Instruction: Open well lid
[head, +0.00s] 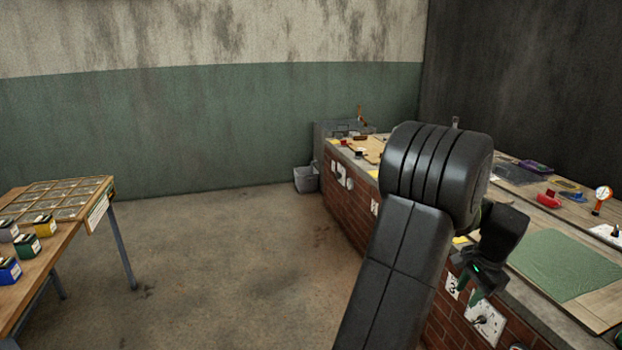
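No well lid can be told for certain in the head view. A long brick-fronted counter (345,192) runs along the right, with wooden boards and small items on top. My gripper (472,292) hangs at the counter's front side, pointing down, with a small green light on it. My arm hides part of the counter. The fingers are small and dark, and I cannot tell whether they are open or shut. I see nothing held between them.
A green mat (565,264), a red item (549,199) and an orange dial gauge (602,199) are on the counter. A grey bin (306,179) stands at its far end. A wooden table (50,250) with coloured boxes is at left. The floor between is clear.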

